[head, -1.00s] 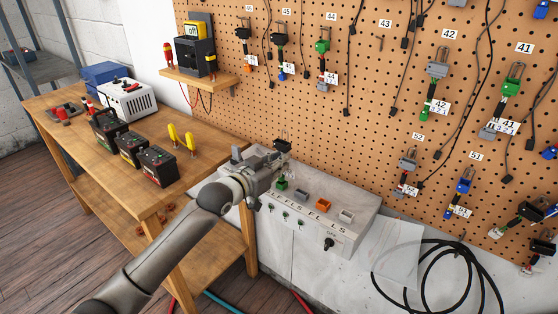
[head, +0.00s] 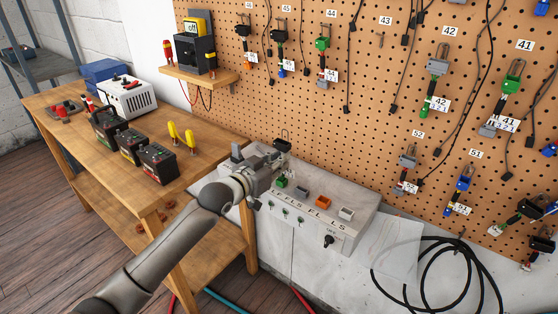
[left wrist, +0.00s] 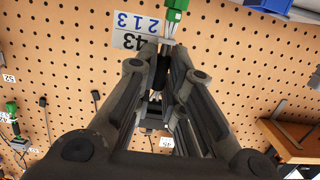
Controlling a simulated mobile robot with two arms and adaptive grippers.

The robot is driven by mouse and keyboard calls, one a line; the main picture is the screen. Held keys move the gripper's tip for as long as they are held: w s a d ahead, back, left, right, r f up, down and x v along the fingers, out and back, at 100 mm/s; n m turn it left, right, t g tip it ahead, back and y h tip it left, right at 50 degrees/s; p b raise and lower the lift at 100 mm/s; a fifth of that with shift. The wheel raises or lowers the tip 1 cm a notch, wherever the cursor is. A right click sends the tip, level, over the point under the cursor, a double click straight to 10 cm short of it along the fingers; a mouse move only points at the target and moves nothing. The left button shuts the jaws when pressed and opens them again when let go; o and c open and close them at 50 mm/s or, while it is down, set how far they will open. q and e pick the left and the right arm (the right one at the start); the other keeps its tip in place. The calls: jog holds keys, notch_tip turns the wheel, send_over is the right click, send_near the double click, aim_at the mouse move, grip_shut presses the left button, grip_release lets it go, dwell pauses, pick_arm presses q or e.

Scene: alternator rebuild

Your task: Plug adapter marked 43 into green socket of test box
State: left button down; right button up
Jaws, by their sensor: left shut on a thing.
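My left gripper (head: 276,162) is over the back left part of the grey test box (head: 338,230). It is shut on the adapter marked 43, whose black top (head: 283,145) shows above the fingers. The green socket (head: 281,182) is on the box top, just below the gripper. The head view does not show whether plug and socket touch. My right gripper is not in view.
Black, orange (head: 323,202) and grey (head: 346,214) sockets follow along the box top. A pegboard (head: 370,120) with hanging adapters rises behind. A wooden bench (head: 80,150) with batteries stands at left. A coiled black cable (head: 430,290) lies at right.

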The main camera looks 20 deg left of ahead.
pick_arm(q)
jog(key=shift+f, duration=0.3)
dwell(0.8)
jog(key=c, duration=1.4)
grip_release()
jog(key=shift+c, duration=0.2)
jog(key=shift+s, duration=0.1)
jog(key=v, duration=1.2)
